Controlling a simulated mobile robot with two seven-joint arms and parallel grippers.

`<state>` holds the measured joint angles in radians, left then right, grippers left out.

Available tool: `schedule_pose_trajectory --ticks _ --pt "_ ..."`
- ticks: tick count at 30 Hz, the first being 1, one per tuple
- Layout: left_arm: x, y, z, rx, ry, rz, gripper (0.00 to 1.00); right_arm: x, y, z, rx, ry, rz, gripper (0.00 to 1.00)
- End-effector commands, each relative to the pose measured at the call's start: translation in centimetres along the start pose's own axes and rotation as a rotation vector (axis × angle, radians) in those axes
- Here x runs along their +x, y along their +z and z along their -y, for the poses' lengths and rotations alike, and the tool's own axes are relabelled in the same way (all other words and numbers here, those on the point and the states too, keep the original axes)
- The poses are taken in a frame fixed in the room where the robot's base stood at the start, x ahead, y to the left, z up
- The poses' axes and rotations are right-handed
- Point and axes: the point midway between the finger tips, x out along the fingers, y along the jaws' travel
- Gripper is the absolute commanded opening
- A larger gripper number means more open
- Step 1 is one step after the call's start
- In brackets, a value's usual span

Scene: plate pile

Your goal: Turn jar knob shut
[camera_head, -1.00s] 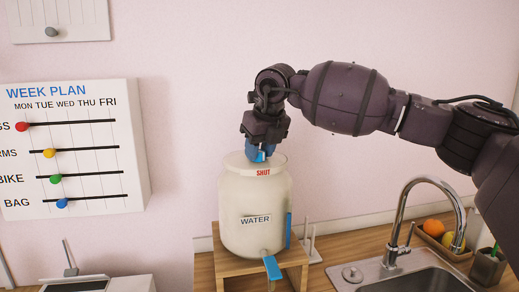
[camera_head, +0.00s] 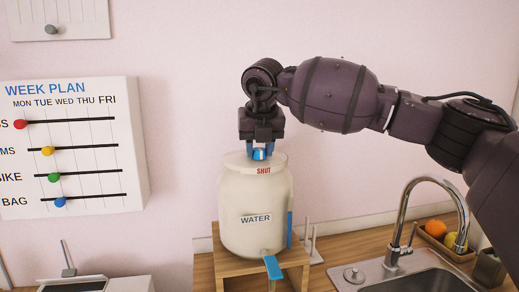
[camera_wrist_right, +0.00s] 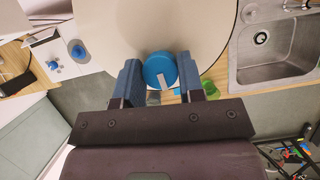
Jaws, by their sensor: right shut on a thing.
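The cream jar (camera_head: 255,210) stands upright on a small wooden stand, with a "WATER" label on its front and a red "SHUT" mark at the front of its lid. The blue round knob (camera_head: 260,155) with a white line sits on top of the lid. It also shows in the right wrist view (camera_wrist_right: 160,72) between the two fingers. My right gripper (camera_head: 259,150) points down over the lid and is shut on the knob, a blue finger on each side. In the head view the white line faces the front, near the "SHUT" mark. My left gripper is not in view.
The wooden stand (camera_head: 230,265) is on the counter, with a blue tap lever (camera_head: 272,267) at the jar's lower front. A sink with a curved faucet (camera_head: 405,220) is to the right, beside a fruit box (camera_head: 440,240). A week-plan board (camera_head: 80,150) hangs at left.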

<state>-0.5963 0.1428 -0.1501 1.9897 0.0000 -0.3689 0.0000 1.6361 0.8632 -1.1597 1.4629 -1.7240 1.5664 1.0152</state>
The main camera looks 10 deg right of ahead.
Motion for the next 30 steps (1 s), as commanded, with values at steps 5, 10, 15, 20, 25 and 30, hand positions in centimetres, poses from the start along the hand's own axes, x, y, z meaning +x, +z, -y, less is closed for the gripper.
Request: schedule_pose_trajectory --ticks 5,10,15,20,25,30 --pt "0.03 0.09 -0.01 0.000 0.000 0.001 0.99 -0.19 0.12 -0.02 0.062 -0.024 0.004 0.12" --pt "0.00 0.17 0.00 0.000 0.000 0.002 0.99 -0.21 0.14 -0.01 0.090 -0.034 0.004 0.12" --pt "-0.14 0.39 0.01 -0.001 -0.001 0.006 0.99 -0.24 0.15 0.00 0.095 -0.036 0.004 0.12" --pt "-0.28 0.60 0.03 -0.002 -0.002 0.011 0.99 -0.25 0.16 0.00 0.094 -0.036 0.004 0.12" --pt "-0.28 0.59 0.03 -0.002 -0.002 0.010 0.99 -0.22 0.14 0.00 0.094 -0.036 0.004 0.53" --pt "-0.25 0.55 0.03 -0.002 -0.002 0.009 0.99 -0.13 0.08 -0.01 0.092 -0.037 0.002 0.61"
